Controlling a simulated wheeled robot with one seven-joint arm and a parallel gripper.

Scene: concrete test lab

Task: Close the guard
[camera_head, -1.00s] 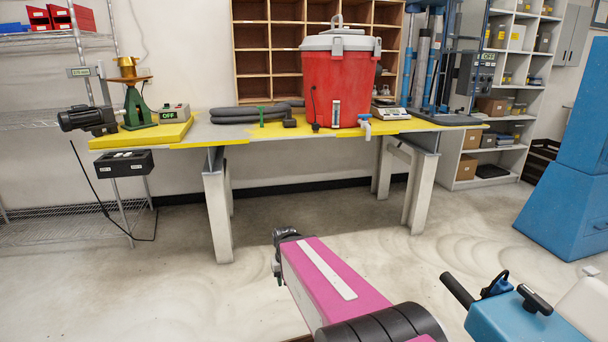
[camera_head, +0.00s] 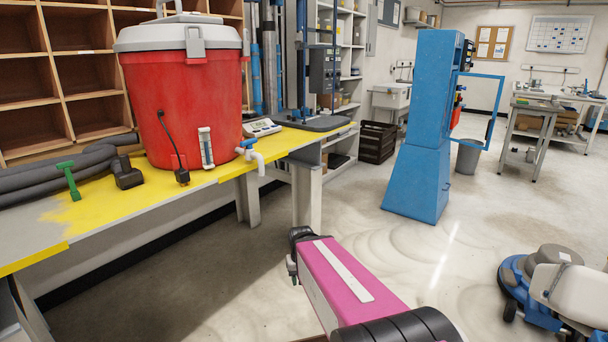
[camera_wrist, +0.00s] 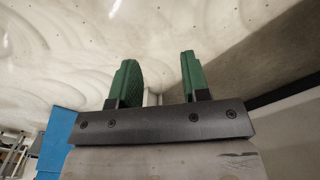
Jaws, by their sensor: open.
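The guard (camera_head: 503,112) shows in the head view as a thin blue frame. It stands swung out to the right of a tall blue machine (camera_head: 430,130), across the floor to the right of the bench. A blue surface at the left edge of the wrist view looks like part of this machine (camera_wrist: 57,140). My gripper (camera_wrist: 158,78) is open and empty, with two green fingers apart over bare floor. In the head view my arm's dark end hides most of it. It is well short of the guard and not touching anything.
A yellow-edged bench (camera_head: 200,190) with a red cooler (camera_head: 190,105) stands at the left. A blue and white floor machine (camera_head: 555,285) is at the lower right. A grey bin (camera_head: 467,158) stands behind the guard. The floor between my arm and the machine is clear.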

